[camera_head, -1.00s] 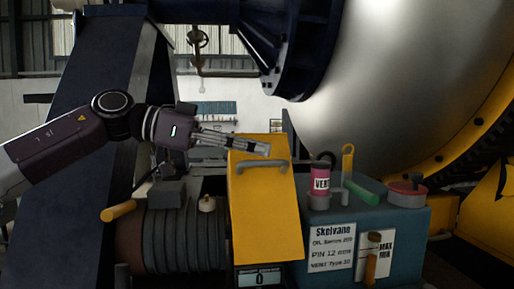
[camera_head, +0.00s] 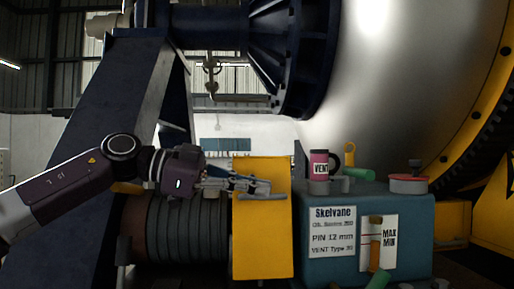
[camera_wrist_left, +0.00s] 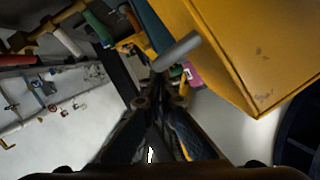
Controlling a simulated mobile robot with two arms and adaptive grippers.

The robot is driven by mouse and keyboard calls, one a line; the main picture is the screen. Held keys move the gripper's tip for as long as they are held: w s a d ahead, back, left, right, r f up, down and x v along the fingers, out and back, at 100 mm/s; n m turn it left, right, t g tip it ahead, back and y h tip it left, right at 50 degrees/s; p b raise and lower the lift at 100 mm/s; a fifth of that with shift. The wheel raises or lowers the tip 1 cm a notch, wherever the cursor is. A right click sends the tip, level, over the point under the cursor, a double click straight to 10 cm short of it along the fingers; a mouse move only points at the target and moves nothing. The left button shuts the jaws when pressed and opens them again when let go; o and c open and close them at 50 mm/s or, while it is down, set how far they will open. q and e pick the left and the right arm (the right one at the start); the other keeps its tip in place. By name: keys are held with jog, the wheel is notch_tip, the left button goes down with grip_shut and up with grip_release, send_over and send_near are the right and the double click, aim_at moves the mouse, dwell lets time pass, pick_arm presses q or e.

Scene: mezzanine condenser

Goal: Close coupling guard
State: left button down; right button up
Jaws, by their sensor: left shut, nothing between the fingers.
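The yellow coupling guard (camera_head: 262,240), a box-like cover, stands upright between the dark ribbed cylinder and the teal unit in the head view. In the left wrist view the guard (camera_wrist_left: 255,50) fills the upper right, with its grey bar handle (camera_wrist_left: 176,52) sticking out beyond my fingertips. My left gripper (camera_head: 268,188) is shut and empty. My right gripper is not in view.
The teal unit (camera_head: 320,268) stands right of the guard, with a pink VENT cup (camera_head: 319,172), a green cylinder (camera_head: 360,174) and a red-topped cap (camera_head: 408,184) on top. The dark ribbed cylinder (camera_head: 185,232) is to the left. A large metal drum (camera_head: 400,80) rises behind.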

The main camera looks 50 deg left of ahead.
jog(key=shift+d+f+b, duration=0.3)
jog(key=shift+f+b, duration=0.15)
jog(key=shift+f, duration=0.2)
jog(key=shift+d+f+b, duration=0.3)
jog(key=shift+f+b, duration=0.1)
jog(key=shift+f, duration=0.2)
